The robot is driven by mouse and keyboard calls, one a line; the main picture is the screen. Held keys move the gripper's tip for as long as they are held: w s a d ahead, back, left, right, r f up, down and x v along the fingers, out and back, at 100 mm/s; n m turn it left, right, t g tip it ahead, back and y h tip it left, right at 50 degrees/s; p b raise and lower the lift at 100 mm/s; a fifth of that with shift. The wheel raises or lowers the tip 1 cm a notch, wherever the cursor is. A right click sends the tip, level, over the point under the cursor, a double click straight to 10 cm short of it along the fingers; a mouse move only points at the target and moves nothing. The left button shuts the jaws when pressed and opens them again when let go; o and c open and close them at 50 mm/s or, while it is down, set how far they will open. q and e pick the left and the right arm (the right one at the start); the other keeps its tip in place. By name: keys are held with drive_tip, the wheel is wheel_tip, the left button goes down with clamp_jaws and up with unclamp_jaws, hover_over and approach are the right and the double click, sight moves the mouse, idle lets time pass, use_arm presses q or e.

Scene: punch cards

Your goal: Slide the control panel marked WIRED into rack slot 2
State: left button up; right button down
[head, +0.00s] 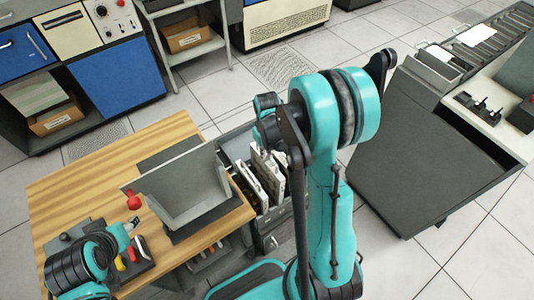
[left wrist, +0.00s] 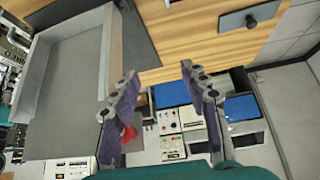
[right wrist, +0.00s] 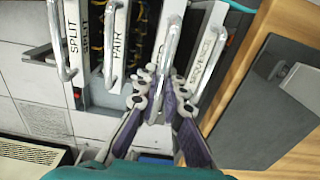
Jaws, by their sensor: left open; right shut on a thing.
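My right gripper (right wrist: 164,88) is closed around a silver bar handle (right wrist: 172,45) in the right wrist view. No slot number is readable. My left gripper (left wrist: 159,74) is open and empty, above the wooden table's side.
A wooden table (head: 80,178) carries a grey angled tray (head: 185,185) left of the rack, and a red knob (head: 133,199). A dark cabinet (head: 400,150) stands at the right. Blue and cream consoles (head: 118,82) line the back. Tiled floor is open between.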

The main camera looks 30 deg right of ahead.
sight(267, 163)
drive_tip(key=shift+f+b, duration=1.35)
drive_tip(key=shift+f, duration=0.4)
drive_tip(key=shift+f+b, duration=1.2)
drive_tip(key=c, duration=1.6)
unclamp_jaws()
drive_tip(key=shift+r, duration=0.1)
drive_tip(key=shift+o, duration=0.2)
wheel_tip(267, 163, up, 12)
